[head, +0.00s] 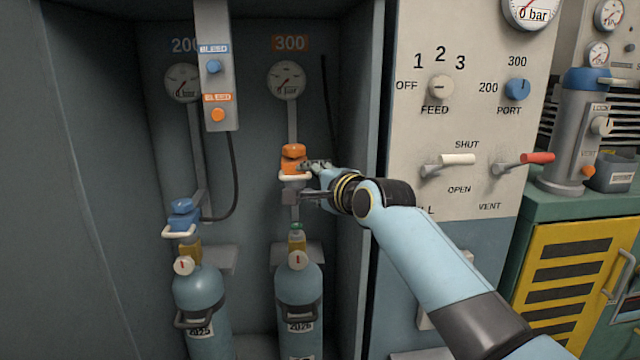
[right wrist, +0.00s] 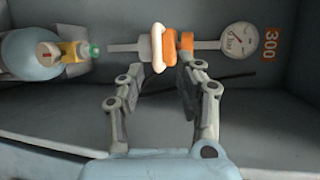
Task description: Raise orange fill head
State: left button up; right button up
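The orange fill head (head: 293,160) with its pale handle hangs on a vertical rail under the 300 sign, above the right cylinder (head: 298,290). It also shows in the right wrist view (right wrist: 170,52), with the pale handle facing my fingers. My right gripper (head: 312,172) is just right of the fill head. In the right wrist view, the right gripper (right wrist: 160,75) has its fingers spread, one on each side of the handle's near end, with gaps visible. I cannot tell whether a fingertip touches it. My left gripper is in neither view.
A blue fill head (head: 183,215) sits low above the left cylinder (head: 200,310). A small box with blue and orange buttons (head: 217,80) hangs between the rails. The control panel (head: 460,190) with levers stands close right of my arm. A gauge (head: 286,80) is above the orange head.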

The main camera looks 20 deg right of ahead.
jog(key=v, duration=0.4)
dwell(0.3)
jog(key=s+d+f+n+g+h, duration=0.1)
jog(key=s+f+g, duration=0.2)
jog(key=s+f, duration=0.85)
jog(key=s+d+f+n+g, duration=0.1)
jog(key=s+f+n+g, duration=0.35)
jog(key=f, duration=1.15)
jog(key=s+d+f+m+g+h, duration=0.1)
jog(key=s+d+f+m+g, duration=0.1)
jog(key=s+f, duration=1)
jog(key=s+d+f+n+g, duration=0.1)
jog(key=s+f+n, duration=0.3)
jog(key=s, duration=0.8)
jog(key=s+d+f+n+g, duration=0.1)
jog(key=s+f+n+g, duration=0.2)
jog(key=s, duration=0.9)
jog(key=s+d+f+n+g+h, duration=0.1)
jog(key=s+f+n+g, duration=0.1)
jog(key=s+f+n, duration=0.5)
jog(key=shift+s+d+f, duration=0.25)
jog(key=shift+s+f, duration=1)
jog(key=shift+s, duration=1.2)
